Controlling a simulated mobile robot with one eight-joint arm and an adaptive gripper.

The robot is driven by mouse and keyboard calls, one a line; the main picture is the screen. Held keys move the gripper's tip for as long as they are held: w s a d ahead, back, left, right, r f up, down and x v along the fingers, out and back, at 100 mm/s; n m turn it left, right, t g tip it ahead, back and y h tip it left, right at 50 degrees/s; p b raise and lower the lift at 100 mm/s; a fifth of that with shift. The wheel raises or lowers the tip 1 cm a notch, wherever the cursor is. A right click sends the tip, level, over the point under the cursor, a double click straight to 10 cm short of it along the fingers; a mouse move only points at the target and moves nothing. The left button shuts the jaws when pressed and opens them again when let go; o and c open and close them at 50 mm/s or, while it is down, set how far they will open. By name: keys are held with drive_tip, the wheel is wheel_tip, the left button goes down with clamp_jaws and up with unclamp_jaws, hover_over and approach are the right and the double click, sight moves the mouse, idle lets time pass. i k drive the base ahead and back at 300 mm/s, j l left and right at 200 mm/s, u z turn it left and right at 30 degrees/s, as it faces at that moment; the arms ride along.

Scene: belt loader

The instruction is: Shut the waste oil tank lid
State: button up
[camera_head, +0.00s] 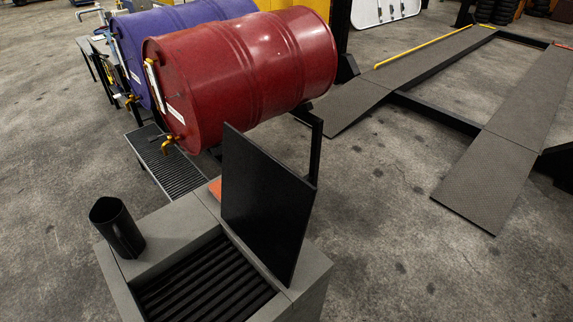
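The waste oil tank (175,222) is a grey box at the bottom centre, with a black slatted grate (205,287) inside its open top. Its lid (262,203) is a flat black panel. The lid stands up, tilted, along the right side of the opening, so the tank is open. My gripper is not in view.
A red drum (240,72) and a purple drum (135,50) lie on a rack behind, with taps over a grated drip tray (165,165). Grey ramps (500,130) lie at the right. The floor between is clear.

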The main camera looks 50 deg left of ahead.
sight(270, 207)
drive_tip(key=i+j+u, duration=0.1)
drive_tip(key=i+u, duration=0.2)
drive_tip(key=i, duration=0.25)
drive_tip(key=i+u, duration=0.25)
drive_tip(key=i, duration=0.3)
drive_tip(key=i+l+u, duration=0.1)
drive_tip(key=i+u, duration=0.2)
drive_tip(key=i, duration=0.25)
drive_tip(key=i+l+u, duration=0.25)
drive_tip(key=i, duration=0.3)
drive_tip(key=i+z, duration=0.1)
drive_tip(key=z, duration=0.75)
drive_tip(key=i+j+z, duration=0.15)
drive_tip(key=z, duration=0.25)
drive_tip(key=j+z, duration=0.1)
drive_tip(key=z, duration=0.3)
drive_tip(key=i+j+z, duration=0.1)
drive_tip(key=z, duration=6.8)
drive_tip(key=j+u, duration=0.2)
drive_tip(key=j, duration=0.2)
